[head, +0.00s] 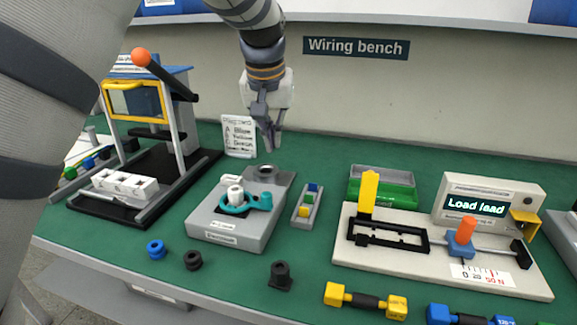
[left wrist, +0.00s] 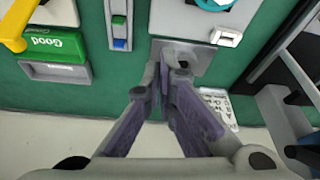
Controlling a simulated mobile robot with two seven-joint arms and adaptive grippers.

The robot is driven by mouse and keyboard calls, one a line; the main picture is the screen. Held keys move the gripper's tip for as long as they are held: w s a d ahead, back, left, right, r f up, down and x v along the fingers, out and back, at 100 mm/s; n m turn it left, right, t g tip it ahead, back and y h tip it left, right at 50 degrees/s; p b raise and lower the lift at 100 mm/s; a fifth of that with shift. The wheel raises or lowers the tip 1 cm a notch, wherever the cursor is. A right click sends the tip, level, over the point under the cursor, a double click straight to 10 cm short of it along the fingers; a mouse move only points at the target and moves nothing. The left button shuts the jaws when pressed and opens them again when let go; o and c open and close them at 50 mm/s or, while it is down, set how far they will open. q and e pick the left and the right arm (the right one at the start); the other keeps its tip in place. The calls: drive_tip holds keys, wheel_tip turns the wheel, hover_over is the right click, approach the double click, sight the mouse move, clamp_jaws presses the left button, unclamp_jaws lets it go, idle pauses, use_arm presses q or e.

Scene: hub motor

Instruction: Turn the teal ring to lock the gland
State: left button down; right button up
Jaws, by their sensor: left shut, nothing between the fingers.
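The teal ring (head: 246,204) sits on top of a grey housing (head: 215,230) in the middle of the bench, beside a white upright fitting (head: 235,192) that looks like the gland. A teal edge of the ring (left wrist: 214,4) shows at the top of the left wrist view, mostly cut off. My left gripper (head: 273,146) hangs fingers down above the plate at the back of the housing, apart from the ring. It is shut and empty. In the left wrist view its fingers (left wrist: 165,75) are close together, near a dark round hole. My right gripper is not in view.
A black-based press (head: 130,190) with an orange-knobbed lever stands left. A strip of coloured blocks (head: 306,205), a green bin (head: 382,190) and a load tester (head: 440,255) stand right. Loose plugs (head: 156,249) and yellow and blue connectors (head: 365,301) lie in front.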

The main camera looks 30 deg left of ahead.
use_arm(q)
drive_tip(key=x, duration=0.6)
drive_tip(key=b+x, duration=0.1)
drive_tip(key=x, duration=0.3)
drive_tip(key=shift+s+f, duration=0.2)
drive_tip(key=shift+s, duration=0.15)
drive_tip(key=s, duration=0.1)
drive_tip(key=s+d+r+p, duration=0.1)
drive_tip(key=s, duration=0.1)
drive_tip(key=shift+s+d+r, duration=0.15)
drive_tip(key=shift+d+r, duration=0.05)
drive_tip(key=shift+s+f+p, duration=0.1)
drive_tip(key=shift+s+p, duration=0.1)
drive_tip(key=shift+p, duration=0.1)
drive_tip(key=shift+f, duration=0.3)
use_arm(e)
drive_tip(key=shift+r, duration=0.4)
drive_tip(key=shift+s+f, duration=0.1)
